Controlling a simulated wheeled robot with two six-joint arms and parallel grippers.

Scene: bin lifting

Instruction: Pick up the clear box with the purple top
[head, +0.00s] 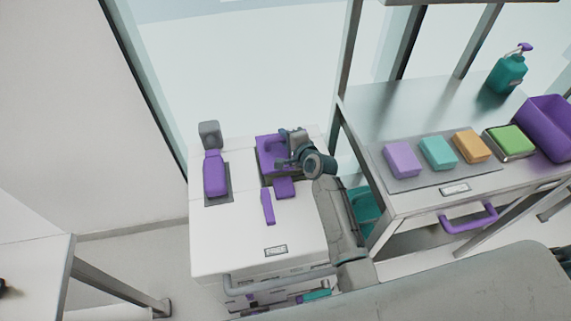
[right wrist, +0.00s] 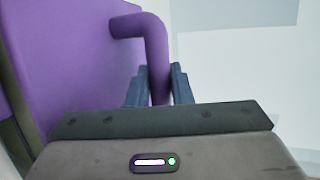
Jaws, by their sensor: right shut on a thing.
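A purple object with a curved handle (right wrist: 154,50) fills the left of the right wrist view, where a broad purple wall (right wrist: 60,50) shows. In the head view the purple object (head: 268,143) stands at the back of a white cart. I cannot make out clear walls on it. My right gripper (head: 285,160) is at its right side and partly covers it. In the right wrist view the gripper (right wrist: 160,85) is shut on the purple handle, one finger on each side. My left gripper is not in view.
The white cart top (head: 225,240) also holds a purple bottle-like item (head: 214,174) and a flat purple piece (head: 267,206). A steel table (head: 400,110) at right holds several coloured blocks, a teal pump bottle (head: 508,73) and a purple bin (head: 547,125). The cart's front is mostly clear.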

